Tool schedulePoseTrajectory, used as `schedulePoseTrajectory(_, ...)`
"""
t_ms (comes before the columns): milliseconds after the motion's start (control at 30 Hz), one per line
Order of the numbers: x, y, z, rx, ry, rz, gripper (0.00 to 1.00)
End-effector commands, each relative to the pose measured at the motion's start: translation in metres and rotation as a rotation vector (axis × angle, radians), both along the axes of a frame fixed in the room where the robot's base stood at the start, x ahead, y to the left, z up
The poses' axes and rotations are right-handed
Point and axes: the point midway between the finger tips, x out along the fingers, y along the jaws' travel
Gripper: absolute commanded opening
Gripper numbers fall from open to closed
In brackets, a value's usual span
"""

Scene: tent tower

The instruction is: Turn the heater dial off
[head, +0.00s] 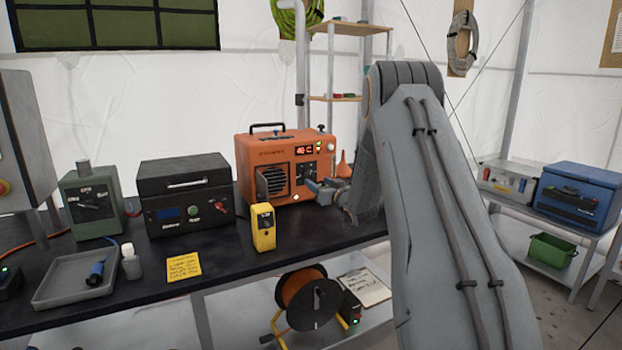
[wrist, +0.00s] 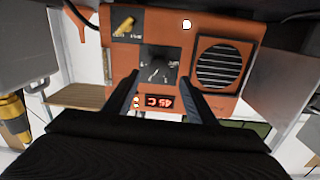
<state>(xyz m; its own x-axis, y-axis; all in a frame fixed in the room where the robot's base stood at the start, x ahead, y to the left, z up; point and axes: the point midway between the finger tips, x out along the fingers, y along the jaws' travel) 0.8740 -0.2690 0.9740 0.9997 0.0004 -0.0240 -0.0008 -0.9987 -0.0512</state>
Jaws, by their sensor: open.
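The orange heater (head: 262,150) stands at the back of the dark bench in the head view, its front facing me. Its lit red display (head: 306,150) sits at the upper right of the front. In the wrist view the heater (wrist: 225,25) appears upside down and fills the middle. The dark dial panel (wrist: 158,68) with pale marks lies between my fingers, and the dial's setting is too small to read. My gripper (wrist: 159,76) is open, its two dark fingers on either side of the dial area. I cannot tell whether they touch it. My gripper (head: 325,188) is at the heater's front right.
A yellow handheld meter (head: 263,228) stands in front of the heater. A black case (head: 186,190) and a green box (head: 92,200) stand to the left. A grey tray (head: 75,282) and a yellow note (head: 184,267) lie nearer. The bench front by the note is clear.

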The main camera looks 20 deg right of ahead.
Motion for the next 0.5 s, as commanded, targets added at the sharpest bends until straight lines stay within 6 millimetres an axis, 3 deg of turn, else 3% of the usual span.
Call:
schedulePoseTrajectory(167,0.012,-0.004,0.002,0.000,-0.028,0.011,0.51)
schedulePoseTrajectory(500,0.062,-0.003,0.003,0.000,-0.026,0.009,0.51)
